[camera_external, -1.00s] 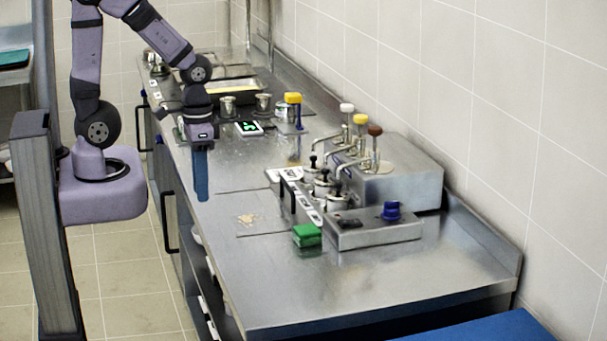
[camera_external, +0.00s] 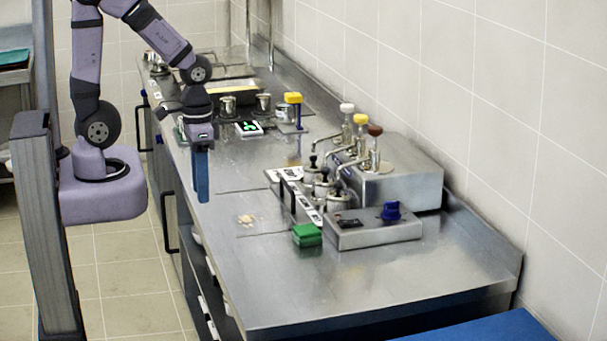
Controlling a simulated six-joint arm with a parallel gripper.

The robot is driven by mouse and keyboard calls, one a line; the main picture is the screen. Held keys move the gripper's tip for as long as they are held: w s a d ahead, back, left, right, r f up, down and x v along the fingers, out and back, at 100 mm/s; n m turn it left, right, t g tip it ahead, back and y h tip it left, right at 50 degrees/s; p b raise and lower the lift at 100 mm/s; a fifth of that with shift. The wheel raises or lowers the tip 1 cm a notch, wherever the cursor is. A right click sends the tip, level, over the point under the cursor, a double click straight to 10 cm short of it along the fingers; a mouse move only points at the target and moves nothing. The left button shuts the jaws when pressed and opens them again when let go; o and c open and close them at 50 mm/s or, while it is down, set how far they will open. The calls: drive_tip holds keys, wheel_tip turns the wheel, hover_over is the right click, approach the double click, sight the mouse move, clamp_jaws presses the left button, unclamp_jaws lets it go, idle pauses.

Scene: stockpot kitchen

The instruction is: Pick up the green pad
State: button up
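The green pad (camera_external: 307,235) is a small green block on the steel counter, beside the left front corner of a low metal box. My gripper (camera_external: 202,180) points down over the left edge of the counter, further back and well to the left of the pad. Its long blue fingers show as one band from this side, so I cannot see a gap between them. Nothing held shows at the fingertips. My gripper and the pad are clearly apart.
The low metal box (camera_external: 372,234) with a blue knob (camera_external: 391,210) stands right of the pad. Behind it are pump dispensers (camera_external: 361,140) and a large steel box (camera_external: 405,183). A small beige pile (camera_external: 246,219) lies left of the pad. The front counter (camera_external: 300,290) is clear.

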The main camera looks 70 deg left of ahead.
drive_tip(key=o, duration=0.6)
